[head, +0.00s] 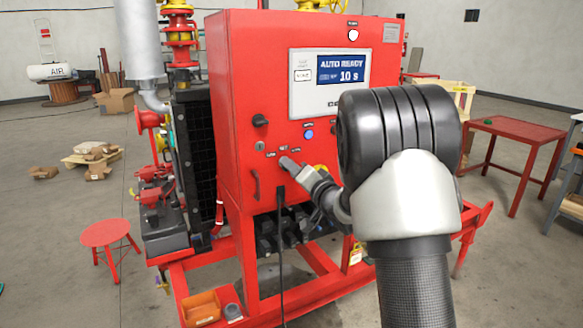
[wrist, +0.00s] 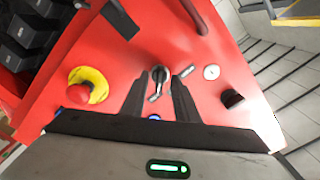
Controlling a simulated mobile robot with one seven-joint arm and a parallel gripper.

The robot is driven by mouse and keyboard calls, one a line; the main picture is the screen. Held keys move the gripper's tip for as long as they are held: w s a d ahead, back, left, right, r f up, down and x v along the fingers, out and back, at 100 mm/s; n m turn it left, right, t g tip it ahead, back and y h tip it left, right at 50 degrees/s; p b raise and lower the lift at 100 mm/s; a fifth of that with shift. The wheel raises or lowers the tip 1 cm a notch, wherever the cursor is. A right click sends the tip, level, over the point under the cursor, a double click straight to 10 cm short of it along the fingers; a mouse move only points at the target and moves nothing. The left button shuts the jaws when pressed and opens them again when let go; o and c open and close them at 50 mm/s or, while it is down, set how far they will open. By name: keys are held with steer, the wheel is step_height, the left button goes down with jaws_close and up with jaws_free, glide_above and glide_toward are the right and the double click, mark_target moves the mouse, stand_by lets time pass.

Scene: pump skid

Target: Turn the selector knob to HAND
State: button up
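The selector knob (wrist: 158,74) is a small dark knob with a pale pointer on the red panel, seen in the wrist view. My gripper (wrist: 160,80) has its two black fingers apart, one on each side of the knob. A gap seems to show between the knob and the fingers; contact cannot be made out. The position labels around the knob are too small to read. In the head view my gripper (head: 290,165) is at the lower front of the red cabinet (head: 240,90) and hides the knob.
A red emergency button with a yellow collar (wrist: 95,80) is close beside the fingers in the wrist view. Another black knob (head: 260,120), a blue button (head: 309,134) and a door handle (head: 255,186) are nearby. The screen (head: 340,69) reads AUTO READY, 10 s.

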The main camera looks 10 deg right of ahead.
steer(key=shift+w+a, duration=0.1)
steer(key=shift+w, duration=0.25)
jaws_close()
steer(key=shift+f+n+b, duration=0.1)
steer(key=shift+n+b, duration=0.2)
steer(key=shift+b, duration=0.15)
steer(key=n+b, duration=1.7)
steer(key=n, duration=0.2)
steer(key=shift+n, duration=0.3)
